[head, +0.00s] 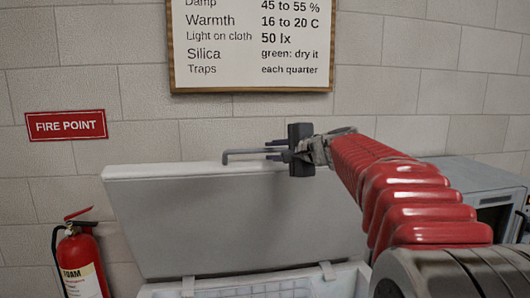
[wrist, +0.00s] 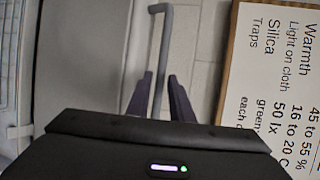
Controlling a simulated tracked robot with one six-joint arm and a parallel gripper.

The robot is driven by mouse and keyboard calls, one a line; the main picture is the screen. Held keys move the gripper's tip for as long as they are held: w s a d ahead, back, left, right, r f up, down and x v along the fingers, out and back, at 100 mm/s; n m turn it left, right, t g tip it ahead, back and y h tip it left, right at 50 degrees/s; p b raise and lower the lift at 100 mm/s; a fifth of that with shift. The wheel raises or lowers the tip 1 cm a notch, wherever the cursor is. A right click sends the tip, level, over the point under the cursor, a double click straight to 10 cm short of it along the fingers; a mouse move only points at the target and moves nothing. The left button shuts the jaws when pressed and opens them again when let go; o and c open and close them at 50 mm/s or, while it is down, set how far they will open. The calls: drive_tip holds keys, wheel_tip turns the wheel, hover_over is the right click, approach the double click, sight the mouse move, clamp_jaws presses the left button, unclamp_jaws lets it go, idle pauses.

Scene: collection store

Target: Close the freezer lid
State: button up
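The freezer lid (head: 235,220) stands raised and tilted back above the white freezer body (head: 325,283) in the head view. In the wrist view the lid (wrist: 85,60) is the grey panel at left. A grey bar handle (head: 240,152) sits at the lid's top edge; in the wrist view the handle (wrist: 163,45) runs between my fingers. My gripper (head: 274,150) is at the right part of the handle, its fingers pointing left. In the wrist view my gripper (wrist: 160,78) is open, with a finger on each side of the handle and a gap visible at right.
A block wall with a framed notice (head: 250,45) is close behind the lid. A red fire extinguisher (head: 80,262) stands at left under a fire point sign (head: 66,125). A grey box-shaped unit (head: 485,185) is at right, partly behind my arm.

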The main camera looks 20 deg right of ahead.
sight(268, 151)
drive_tip(key=shift+x, duration=2)
drive_tip(key=shift+c, duration=0.7)
clamp_jaws()
drive_tip(key=shift+f, duration=0.1)
